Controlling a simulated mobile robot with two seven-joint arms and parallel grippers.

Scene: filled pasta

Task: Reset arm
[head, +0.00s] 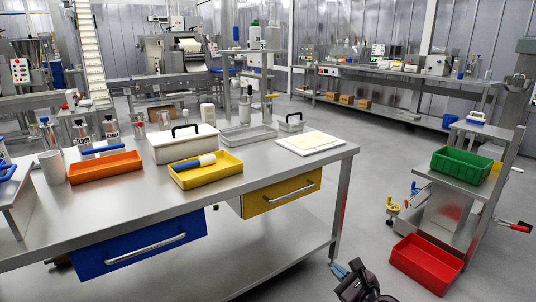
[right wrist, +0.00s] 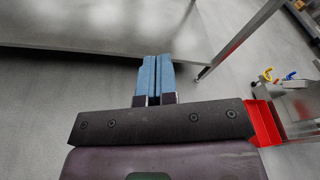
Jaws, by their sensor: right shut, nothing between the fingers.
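My right gripper (head: 346,270) is low in the head view, at the bottom right of centre, beside the table's front right leg and over the grey floor. Its blue fingers also show in the right wrist view (right wrist: 154,80), closed together with nothing between them. My left gripper is in neither view.
A steel table (head: 300,185) with a blue drawer (head: 135,243) and a yellow drawer (head: 280,193) fills the left. On it sit an orange tray (head: 80,172) and a yellow tray (head: 228,172). A red bin (head: 425,265) is on the floor at right, below a green crate (head: 462,165).

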